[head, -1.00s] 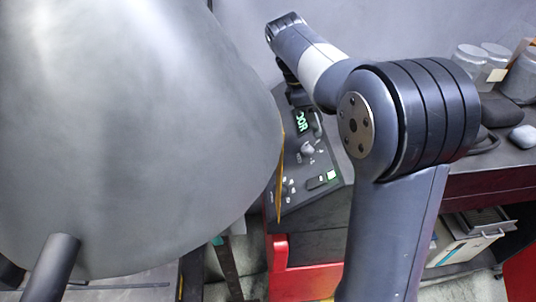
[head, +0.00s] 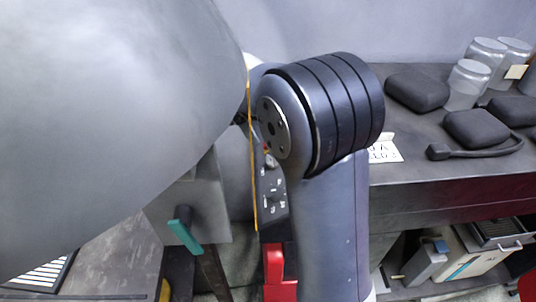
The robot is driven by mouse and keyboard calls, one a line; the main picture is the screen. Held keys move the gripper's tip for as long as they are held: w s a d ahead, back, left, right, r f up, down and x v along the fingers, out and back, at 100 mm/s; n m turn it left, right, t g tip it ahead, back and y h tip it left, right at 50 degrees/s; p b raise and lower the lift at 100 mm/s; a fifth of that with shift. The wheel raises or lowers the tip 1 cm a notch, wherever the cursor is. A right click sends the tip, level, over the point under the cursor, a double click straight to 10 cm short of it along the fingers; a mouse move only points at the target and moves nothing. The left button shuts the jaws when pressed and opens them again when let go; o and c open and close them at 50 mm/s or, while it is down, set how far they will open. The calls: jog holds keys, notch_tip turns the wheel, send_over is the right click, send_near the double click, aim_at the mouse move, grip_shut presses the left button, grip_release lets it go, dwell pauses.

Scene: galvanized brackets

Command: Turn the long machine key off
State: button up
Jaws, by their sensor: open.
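A narrow strip of the dark control panel (head: 272,205) shows just left of my arm. A small grey knob or key (head: 270,160) with a red spot above it sits on its upper part, and white markings lie below. I cannot tell whether this is the long machine key or which way it points. Most of the panel is hidden behind my arm. My gripper is not visible; my thick dark arm joint and upright link stand in front of where the arm reaches.
A teal-handled lever (head: 186,236) is on a grey box left of the panel. A red part (head: 275,268) is below the panel. The dark bench (head: 420,190) at right holds clear jars (head: 468,84), black pouches (head: 417,90) and a white card (head: 385,150).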

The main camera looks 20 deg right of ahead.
jog(key=x, duration=1.1)
jog(key=shift+w+a+f, duration=0.1)
jog(key=shift+w+a, duration=0.1)
jog(key=shift+a, duration=0.2)
jog(key=shift+c, duration=0.2)
jog(key=c, duration=0.9)
jog(key=shift+c, duration=0.2)
